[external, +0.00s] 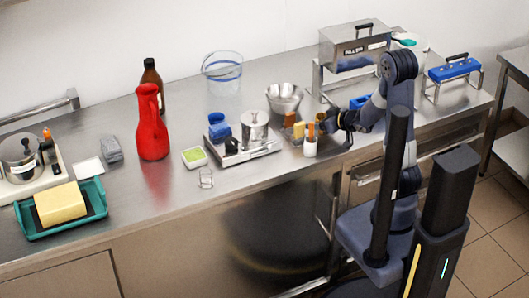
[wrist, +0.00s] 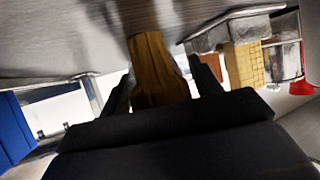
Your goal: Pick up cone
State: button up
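The brown wafer cone (wrist: 155,65) is between the two fingers of my gripper (wrist: 165,85) in the wrist view, its narrower end pointing away from me. Both fingers lie close against its sides, and it looks gripped. In the external view my gripper (external: 327,119) is above the counter at the right, with a small tan piece of the cone (external: 320,116) at its tip. Most of the cone is hidden there.
A white cup (external: 310,148) with an orange item and a yellow block (external: 299,131) stand close to my gripper. A steel bowl (external: 284,98) is behind, and a scale with a pot (external: 255,127) is to the left. A steel stand (external: 316,82) is behind right.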

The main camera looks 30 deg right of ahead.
jog(key=c, duration=0.8)
jog(key=shift+r, duration=0.1)
